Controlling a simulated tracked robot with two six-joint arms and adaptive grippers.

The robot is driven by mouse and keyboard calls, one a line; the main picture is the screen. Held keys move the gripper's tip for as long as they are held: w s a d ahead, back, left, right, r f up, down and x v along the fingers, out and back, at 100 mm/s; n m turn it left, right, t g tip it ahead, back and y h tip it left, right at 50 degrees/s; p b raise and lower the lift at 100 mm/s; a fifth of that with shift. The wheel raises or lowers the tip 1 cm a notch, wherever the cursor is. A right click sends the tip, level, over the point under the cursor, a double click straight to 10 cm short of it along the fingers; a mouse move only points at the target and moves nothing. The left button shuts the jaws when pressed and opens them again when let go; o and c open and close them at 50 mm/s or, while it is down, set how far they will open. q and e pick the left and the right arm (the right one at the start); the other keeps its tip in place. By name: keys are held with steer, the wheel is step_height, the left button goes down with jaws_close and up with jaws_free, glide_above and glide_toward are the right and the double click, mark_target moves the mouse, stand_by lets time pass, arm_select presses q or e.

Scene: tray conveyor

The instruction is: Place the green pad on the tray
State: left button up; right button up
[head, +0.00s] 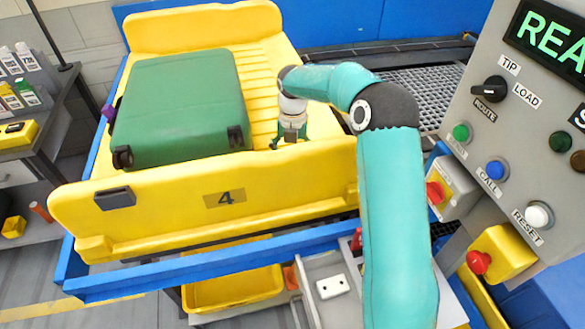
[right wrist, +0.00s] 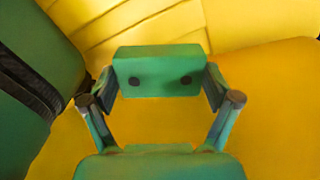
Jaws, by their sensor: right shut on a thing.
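The green pad (right wrist: 158,72) is a small block with two dark dots, between my right gripper's fingertips in the right wrist view. My right gripper (head: 291,140) is shut on it, inside the yellow tray, right of the suitcase. I cannot tell whether the pad touches the tray floor. The yellow tray (head: 165,208) is marked 4 and has raised end walls and a ribbed floor; its floor also fills the right wrist view (right wrist: 262,110). A green suitcase (head: 180,105) lies in the tray; its edge shows at the left of the wrist view (right wrist: 25,125). My left gripper is out of view.
A control panel (head: 505,130) with a dial and several buttons stands at the right. A white two-dotted block (head: 332,287) lies in a grey holder below the blue conveyor frame (head: 190,268). A dark side table (head: 50,140) with bottles is at the left.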

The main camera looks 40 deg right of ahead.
steer(key=shift+f, duration=2.95)
steer(key=shift+f, duration=0.15)
steer(key=o, duration=1)
steer(key=shift+o, duration=0.2)
